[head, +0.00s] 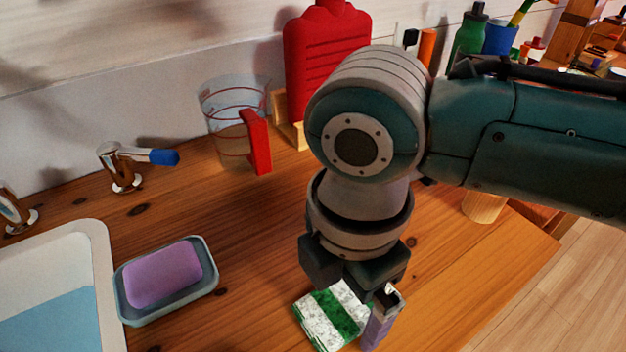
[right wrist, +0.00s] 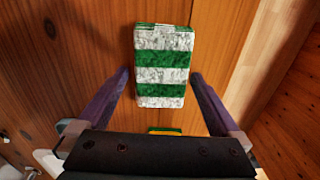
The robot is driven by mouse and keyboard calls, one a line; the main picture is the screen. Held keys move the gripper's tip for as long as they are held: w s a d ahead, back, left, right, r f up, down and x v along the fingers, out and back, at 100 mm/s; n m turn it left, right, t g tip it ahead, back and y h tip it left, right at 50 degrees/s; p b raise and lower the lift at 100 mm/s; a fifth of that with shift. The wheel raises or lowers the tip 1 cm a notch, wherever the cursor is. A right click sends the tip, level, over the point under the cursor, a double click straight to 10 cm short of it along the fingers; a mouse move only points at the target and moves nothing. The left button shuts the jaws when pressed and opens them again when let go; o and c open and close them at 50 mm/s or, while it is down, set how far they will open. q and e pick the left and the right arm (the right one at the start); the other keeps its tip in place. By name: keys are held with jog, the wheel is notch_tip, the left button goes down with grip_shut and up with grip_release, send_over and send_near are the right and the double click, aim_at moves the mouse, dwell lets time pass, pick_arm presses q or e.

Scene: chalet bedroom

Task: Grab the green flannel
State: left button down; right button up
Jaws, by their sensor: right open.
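The green flannel (head: 330,315) is a folded cloth with green and white stripes, lying flat on the wooden counter near the bottom of the head view. It also shows in the right wrist view (right wrist: 163,65), upper middle. My right gripper (head: 378,322) points down over the counter at the cloth's right side in the head view. In the right wrist view my right gripper (right wrist: 160,78) is open, its two purple fingers spread on either side of the cloth with nothing held. How high the fingertips are above the counter is hard to tell. My left gripper is not in view.
A purple soap in a dish (head: 207,279) and a white basin (head: 103,265) are at left. A clear jug (head: 225,125) with a red handle and a red bottle (head: 322,50) stand behind. A green-yellow thing (right wrist: 165,131) shows near my gripper's palm. The counter's edge is at right.

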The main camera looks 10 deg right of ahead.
jog(key=c, duration=1.2)
jog(key=shift+o, duration=0.2)
jog(key=shift+r, duration=0.1)
